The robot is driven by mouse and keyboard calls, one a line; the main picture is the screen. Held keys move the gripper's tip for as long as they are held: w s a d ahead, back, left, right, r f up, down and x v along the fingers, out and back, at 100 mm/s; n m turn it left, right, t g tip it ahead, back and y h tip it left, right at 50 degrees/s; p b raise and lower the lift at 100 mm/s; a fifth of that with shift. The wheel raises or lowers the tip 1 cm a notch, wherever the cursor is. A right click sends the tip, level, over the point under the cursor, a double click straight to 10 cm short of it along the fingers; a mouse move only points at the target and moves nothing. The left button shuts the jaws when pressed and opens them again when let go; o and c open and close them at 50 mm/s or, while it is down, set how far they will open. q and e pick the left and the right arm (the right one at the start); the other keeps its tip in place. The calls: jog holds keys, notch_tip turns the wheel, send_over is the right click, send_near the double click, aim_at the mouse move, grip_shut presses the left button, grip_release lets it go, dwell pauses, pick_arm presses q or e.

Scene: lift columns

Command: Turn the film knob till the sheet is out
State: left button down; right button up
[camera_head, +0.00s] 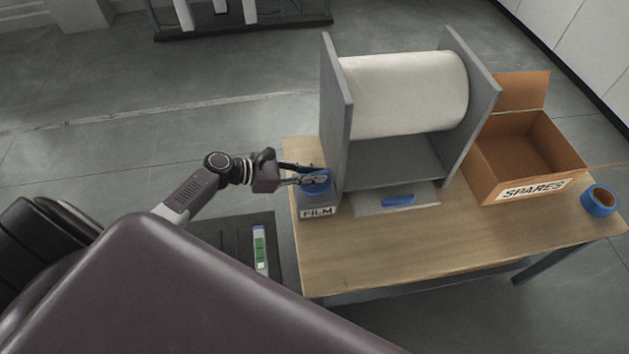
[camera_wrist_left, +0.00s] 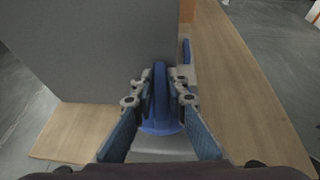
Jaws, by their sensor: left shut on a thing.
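The blue film knob (camera_head: 316,187) sits on a grey box labelled FILM (camera_head: 318,211) at the left end of the table. My left gripper (camera_head: 318,176) is at the knob from the left. In the left wrist view the gripper (camera_wrist_left: 160,95) has its fingers on both sides of the knob's raised blue grip (camera_wrist_left: 160,88), shut on it. The film roll (camera_head: 405,92) is a large white cylinder between two grey side plates. A pale flat sheet (camera_head: 370,206) with a blue strip (camera_head: 398,200) on it lies at the front of the stand. My right gripper is not in view.
The grey side plate (camera_head: 337,110) stands close beside the knob and gripper. An open cardboard box labelled SPARES (camera_head: 497,178) and a blue tape roll (camera_head: 599,201) are at the table's right. The wooden table (camera_head: 440,240) is clear in front.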

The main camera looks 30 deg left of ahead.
pick_arm(q)
jog(key=m+g+h+b, duration=0.1)
jog(key=b, duration=0.1)
jog(key=m+g+h+b, duration=0.1)
jog(key=m+g+b, duration=0.1)
jog(key=shift+w+f, duration=0.1)
jog(key=shift+f, duration=0.15)
jog(key=shift+r+m+g+h+b, duration=0.2)
jog(key=shift+m+g+h+b, duration=0.2)
jog(key=shift+m+g+b, duration=0.4)
jog(key=c, duration=1.9)
grip_release()
jog(key=shift+d, duration=0.1)
jog(key=shift+c, duration=0.2)
jog(key=shift+r, duration=0.1)
jog(key=v, duration=1.2)
